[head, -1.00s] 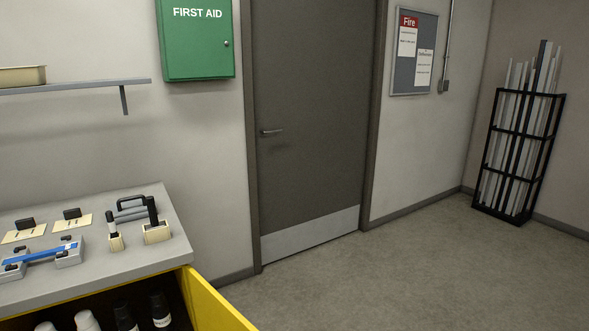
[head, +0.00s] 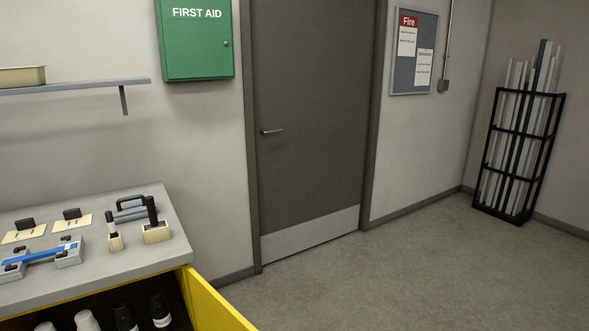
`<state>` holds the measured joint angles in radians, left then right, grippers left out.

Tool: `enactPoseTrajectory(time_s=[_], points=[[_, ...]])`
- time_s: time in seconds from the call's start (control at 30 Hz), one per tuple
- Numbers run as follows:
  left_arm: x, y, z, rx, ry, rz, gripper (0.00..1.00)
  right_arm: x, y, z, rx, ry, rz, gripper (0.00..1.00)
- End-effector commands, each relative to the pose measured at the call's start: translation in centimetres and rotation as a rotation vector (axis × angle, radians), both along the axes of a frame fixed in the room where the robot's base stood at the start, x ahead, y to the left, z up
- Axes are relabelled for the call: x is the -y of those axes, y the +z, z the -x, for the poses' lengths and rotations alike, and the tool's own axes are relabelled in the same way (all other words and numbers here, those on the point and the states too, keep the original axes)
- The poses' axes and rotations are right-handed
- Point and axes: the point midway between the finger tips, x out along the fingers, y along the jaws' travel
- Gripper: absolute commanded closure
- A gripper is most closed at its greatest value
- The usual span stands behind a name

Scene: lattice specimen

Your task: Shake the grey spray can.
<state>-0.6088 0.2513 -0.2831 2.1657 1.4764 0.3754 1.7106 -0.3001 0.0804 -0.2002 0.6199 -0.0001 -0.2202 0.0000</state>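No grey spray can can be made out for certain. Inside the open yellow cabinet, at the lower left of the head view, stand several bottles or cans cut off by the frame's bottom edge. Two have white or pale tops, one being the pale-topped container (head: 86,320). Two are dark, one being the dark container (head: 160,309) with a white label. Their bodies are mostly hidden, so I cannot tell whether one is the grey can. Neither of my grippers is in view.
The yellow cabinet door (head: 215,303) stands open to the right. Tools and blocks cover the grey cabinet top (head: 120,265). A wall shelf (head: 75,87) is above it. A closed door (head: 310,120) stands behind. A black rack (head: 516,155) is at the right. The floor between is clear.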

Motion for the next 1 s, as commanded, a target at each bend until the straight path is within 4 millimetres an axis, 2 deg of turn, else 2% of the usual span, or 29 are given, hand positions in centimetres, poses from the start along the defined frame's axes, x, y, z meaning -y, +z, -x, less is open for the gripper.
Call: enactPoseTrajectory(time_s=[0.17, 0.2, 0.23, 0.27, 0.4, 0.5, 0.57, 0.7, 0.77, 0.8, 0.9, 1.0], points=[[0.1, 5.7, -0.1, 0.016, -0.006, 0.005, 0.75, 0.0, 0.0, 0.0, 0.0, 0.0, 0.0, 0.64], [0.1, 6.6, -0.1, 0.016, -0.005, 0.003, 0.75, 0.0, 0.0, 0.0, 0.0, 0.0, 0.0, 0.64], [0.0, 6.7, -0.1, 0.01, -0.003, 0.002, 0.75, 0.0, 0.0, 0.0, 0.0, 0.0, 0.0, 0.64], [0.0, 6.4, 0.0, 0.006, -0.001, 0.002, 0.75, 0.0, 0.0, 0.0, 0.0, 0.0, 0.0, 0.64], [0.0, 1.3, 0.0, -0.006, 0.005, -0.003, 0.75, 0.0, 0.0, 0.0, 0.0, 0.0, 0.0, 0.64], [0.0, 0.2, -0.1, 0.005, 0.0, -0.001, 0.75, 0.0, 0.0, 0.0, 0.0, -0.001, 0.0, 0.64], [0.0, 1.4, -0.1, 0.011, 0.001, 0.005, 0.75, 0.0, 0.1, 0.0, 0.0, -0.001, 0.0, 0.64], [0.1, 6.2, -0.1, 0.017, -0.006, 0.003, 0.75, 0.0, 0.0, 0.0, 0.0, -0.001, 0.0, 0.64], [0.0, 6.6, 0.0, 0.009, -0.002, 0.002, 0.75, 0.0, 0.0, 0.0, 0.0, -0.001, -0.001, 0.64], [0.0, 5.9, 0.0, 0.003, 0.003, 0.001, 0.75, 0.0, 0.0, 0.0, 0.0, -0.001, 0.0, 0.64], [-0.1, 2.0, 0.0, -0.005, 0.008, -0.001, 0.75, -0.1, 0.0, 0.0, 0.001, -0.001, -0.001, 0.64], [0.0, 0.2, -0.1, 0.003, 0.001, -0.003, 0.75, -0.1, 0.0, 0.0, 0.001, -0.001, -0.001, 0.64]])
